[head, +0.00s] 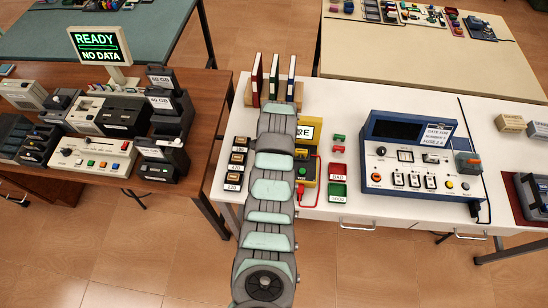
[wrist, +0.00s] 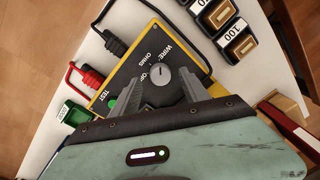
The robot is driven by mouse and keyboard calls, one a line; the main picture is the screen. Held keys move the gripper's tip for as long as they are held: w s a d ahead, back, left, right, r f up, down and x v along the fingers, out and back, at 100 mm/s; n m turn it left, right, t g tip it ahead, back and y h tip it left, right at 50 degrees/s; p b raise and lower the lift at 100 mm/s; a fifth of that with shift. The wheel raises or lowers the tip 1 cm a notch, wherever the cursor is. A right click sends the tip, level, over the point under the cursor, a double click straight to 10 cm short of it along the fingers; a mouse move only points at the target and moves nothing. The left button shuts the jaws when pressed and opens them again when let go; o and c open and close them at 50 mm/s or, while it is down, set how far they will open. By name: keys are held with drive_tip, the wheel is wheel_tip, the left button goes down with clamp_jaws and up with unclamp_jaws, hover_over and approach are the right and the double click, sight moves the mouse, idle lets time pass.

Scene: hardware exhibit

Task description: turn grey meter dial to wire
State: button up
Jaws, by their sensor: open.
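The meter (wrist: 128,75) has a dark panel and yellow edges in the wrist view. Its round grey dial (wrist: 160,76) carries a white pointer line that points roughly up in the picture, near the small WIRE, OHMS and partly covered OFF lettering. My gripper (wrist: 160,82) is open, with one finger on each side of the dial; I cannot tell whether either touches it. A green TEST button (wrist: 112,103) is left of the fingers. In the head view the yellow meter (head: 308,168) shows right of my arm, which hides its dial and my fingers.
Red and black plugs (wrist: 88,78) with cables are at the meter's side. Fuse blocks (head: 236,165) stand left of my arm. Books (head: 272,77) stand behind it. Red and green trays (head: 338,181) and a blue-and-white tester (head: 410,160) are to the right.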

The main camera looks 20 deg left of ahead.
wheel_tip(320, 180, up, 9)
drive_tip(key=shift+d+f, duration=0.2)
drive_tip(key=shift+d, duration=0.05)
idle(0.5)
